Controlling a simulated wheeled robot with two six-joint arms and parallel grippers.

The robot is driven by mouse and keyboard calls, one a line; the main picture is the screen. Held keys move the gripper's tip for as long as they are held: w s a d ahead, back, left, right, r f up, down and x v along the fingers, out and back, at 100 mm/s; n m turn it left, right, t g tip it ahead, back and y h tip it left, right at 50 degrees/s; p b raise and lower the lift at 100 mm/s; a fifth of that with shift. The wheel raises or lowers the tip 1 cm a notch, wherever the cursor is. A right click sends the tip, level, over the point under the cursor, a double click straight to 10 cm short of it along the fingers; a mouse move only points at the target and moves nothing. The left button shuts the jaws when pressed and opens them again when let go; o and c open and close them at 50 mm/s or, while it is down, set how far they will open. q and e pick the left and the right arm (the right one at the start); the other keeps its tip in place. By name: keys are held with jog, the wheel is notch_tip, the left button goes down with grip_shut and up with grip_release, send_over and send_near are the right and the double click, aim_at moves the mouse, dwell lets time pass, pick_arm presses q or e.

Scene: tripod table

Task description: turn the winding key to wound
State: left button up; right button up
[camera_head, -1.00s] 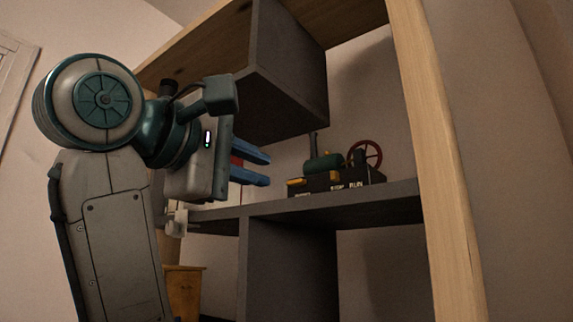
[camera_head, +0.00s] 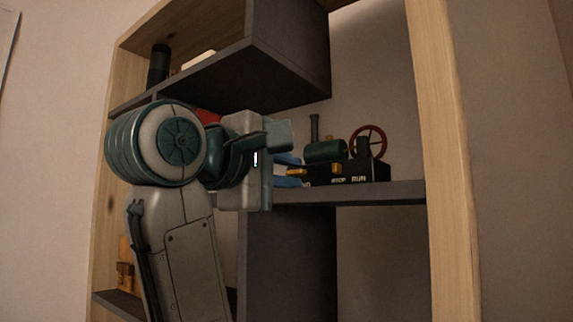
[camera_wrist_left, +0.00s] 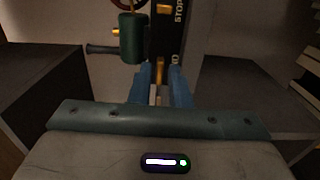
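A black-based model engine sits on the grey shelf, with a green boiler (camera_head: 325,150), a red wheel (camera_head: 368,142) and STOP and RUN lettering on its front. A yellow key-like piece (camera_head: 297,171) sticks out at the base's left end, by lettering partly hidden by my gripper. My left gripper (camera_head: 288,170) is at this end, its blue fingers apart. In the left wrist view, a yellow piece (camera_wrist_left: 159,70) shows between the two fingers (camera_wrist_left: 161,76); a narrow gap seems to remain, and contact cannot be seen. A second yellow piece (camera_wrist_left: 163,9) lies farther along the base. My right gripper is out of view.
The grey shelf (camera_head: 400,192) carries the engine; its right end is clear. A dark box-shaped compartment (camera_head: 290,70) hangs above and left. A wooden upright (camera_head: 440,150) bounds the right. A dark cylinder (camera_head: 158,64) stands on the upper shelf.

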pick_arm(q)
jog(key=shift+a, duration=0.1)
jog(key=shift+c, duration=0.3)
grip_shut()
